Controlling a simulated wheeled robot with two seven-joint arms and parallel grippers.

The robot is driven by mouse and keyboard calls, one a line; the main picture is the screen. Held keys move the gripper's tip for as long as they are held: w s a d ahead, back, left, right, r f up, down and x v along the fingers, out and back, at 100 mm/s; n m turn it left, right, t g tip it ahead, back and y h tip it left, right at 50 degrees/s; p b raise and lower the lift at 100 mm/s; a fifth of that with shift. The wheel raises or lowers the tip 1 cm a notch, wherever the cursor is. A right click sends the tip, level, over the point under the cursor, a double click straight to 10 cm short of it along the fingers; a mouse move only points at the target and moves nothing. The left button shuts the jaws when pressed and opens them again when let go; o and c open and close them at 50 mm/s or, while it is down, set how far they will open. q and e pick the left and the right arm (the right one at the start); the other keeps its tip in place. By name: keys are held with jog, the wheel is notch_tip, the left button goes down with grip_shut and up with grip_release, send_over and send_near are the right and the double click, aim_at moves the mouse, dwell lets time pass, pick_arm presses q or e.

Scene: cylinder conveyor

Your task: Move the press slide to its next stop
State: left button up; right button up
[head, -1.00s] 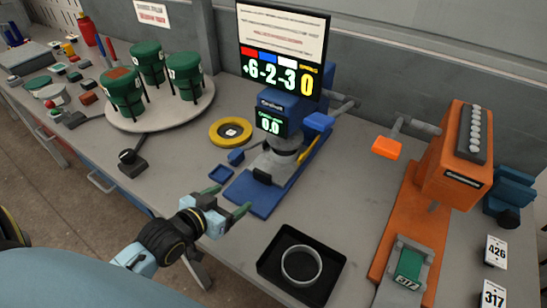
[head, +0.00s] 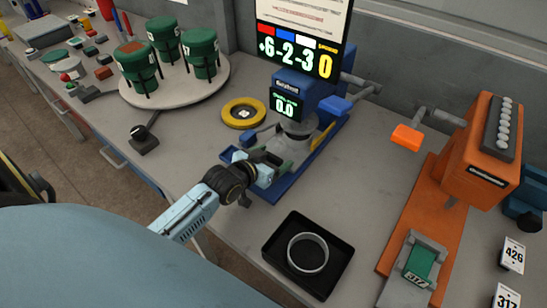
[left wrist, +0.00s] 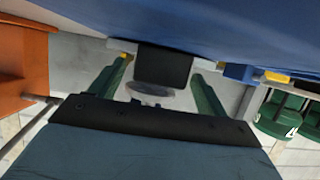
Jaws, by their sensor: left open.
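The blue machine (head: 309,88) stands at the back middle of the bench, with a grey round part (head: 297,128) above its blue base. My left gripper (head: 277,160) is at the front of this machine, low over the base, with its green fingers apart. In the left wrist view a black block (left wrist: 163,67) shows between the spread fingers, with a gap on each side. The orange press (head: 480,150) stands at the right. A grey holder with a green block (head: 419,265) sits at the front of its orange base. Which part is the press slide, I cannot tell for sure.
A black tray (head: 272,250) with a pale ring (head: 308,252) lies in front. A yellow ring (head: 242,112) lies left of the blue machine. A round table (head: 172,95) with green containers stands at the back left. Number cards (head: 513,255) stand at the right edge.

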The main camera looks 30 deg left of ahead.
pick_arm(q)
jog(key=shift+w+f, duration=0.1)
jog(key=shift+w, duration=0.2)
pick_arm(e)
jog(key=shift+s, duration=0.1)
pick_arm(q)
jog(key=shift+c, duration=0.3)
pick_arm(e)
jog(key=shift+s, duration=0.2)
